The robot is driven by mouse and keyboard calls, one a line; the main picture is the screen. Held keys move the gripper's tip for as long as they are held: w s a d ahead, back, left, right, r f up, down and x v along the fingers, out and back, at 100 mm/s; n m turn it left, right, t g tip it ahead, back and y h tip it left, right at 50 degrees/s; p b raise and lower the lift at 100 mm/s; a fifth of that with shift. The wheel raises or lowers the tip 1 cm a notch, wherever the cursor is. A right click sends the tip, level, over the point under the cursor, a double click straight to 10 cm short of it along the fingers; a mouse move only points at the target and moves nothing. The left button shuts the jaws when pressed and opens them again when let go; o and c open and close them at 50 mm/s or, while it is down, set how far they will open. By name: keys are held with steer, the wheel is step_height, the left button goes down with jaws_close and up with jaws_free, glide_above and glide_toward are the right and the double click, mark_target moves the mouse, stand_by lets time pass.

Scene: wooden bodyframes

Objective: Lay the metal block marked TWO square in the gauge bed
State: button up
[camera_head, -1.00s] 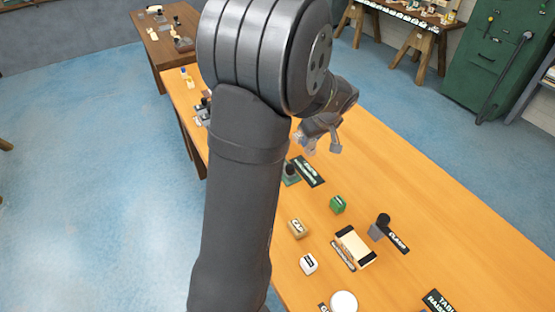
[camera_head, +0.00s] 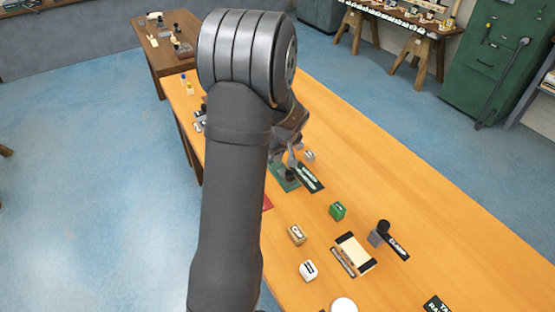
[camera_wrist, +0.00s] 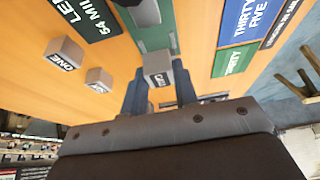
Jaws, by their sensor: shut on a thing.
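My gripper (camera_wrist: 159,84) is shut on a small grey metal block (camera_wrist: 157,66); its marking appears to read TWO. The held block is over or near a green strip with a grey metal part, seemingly the gauge bed (camera_wrist: 153,34); whether it touches is unclear. In the head view my gripper (camera_head: 294,153) is partly hidden behind my arm, near the green plate of the bed (camera_head: 283,175). A block marked ONE (camera_wrist: 65,54) and another metal block (camera_wrist: 98,80), its marking unreadable, lie on the table to the left in the wrist view.
A black length sign (camera_head: 309,177) lies beside the bed. Blue (camera_wrist: 243,20) and green (camera_wrist: 233,61) signs lie right of it in the wrist view. A green block (camera_head: 337,211), a tan block (camera_head: 297,235), a white block (camera_head: 308,270) and a clamp (camera_head: 379,234) stand nearer. The table's right side is clear.

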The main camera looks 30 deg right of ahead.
steer(key=shift+f, duration=1.7)
steer(key=shift+f, duration=0.15)
steer(key=o, duration=1)
steer(key=v, duration=1.2)
